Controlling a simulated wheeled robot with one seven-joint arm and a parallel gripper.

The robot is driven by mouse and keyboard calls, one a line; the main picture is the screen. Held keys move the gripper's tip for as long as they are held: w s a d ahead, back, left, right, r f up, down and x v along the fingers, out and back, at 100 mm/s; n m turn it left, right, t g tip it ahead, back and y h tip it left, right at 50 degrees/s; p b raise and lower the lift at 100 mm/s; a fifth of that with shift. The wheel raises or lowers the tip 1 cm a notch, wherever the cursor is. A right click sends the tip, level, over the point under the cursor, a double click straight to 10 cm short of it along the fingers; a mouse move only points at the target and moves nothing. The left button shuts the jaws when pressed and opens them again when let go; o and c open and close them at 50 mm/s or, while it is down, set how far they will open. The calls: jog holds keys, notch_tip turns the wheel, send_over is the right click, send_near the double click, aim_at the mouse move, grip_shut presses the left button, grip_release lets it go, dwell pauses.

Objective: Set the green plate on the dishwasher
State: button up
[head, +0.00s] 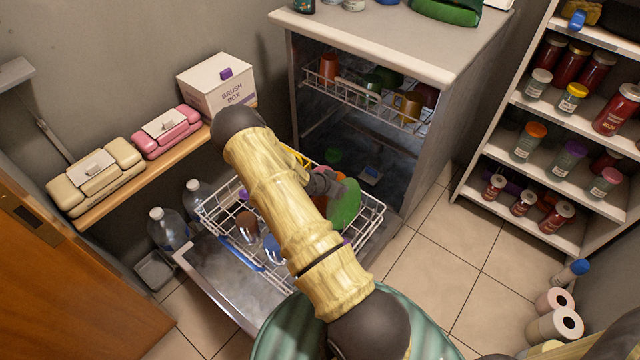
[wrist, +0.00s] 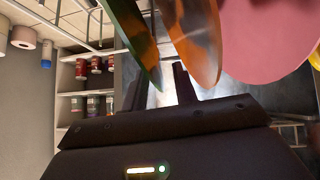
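The green plate (head: 345,205) stands on edge in the pulled-out lower rack (head: 372,222) of the dishwasher (head: 425,140). In the wrist view the green plate (wrist: 131,36) reaches down between my two fingers, with a gap visible to the right finger. My gripper (head: 325,183) is at the plate's left side in the head view. In the wrist view my gripper (wrist: 160,88) has its fingers apart, around the plate's edge. An orange-brown plate (wrist: 196,40) and a pink plate (wrist: 262,40) stand beside it. The arm hides part of the rack.
The dishwasher's top (head: 385,35) holds several items along its back, with clear room in front. Its door (head: 225,285) is folded down. Bottles (head: 165,228) stand left of the rack. A shelf (head: 570,130) with jars stands right, and a white box (head: 218,85) sits left.

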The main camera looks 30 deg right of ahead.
jog(key=p+v, duration=0.6)
jog(key=v, duration=1.1)
jog(key=shift+w+a, duration=0.2)
jog(key=shift+a, duration=0.05)
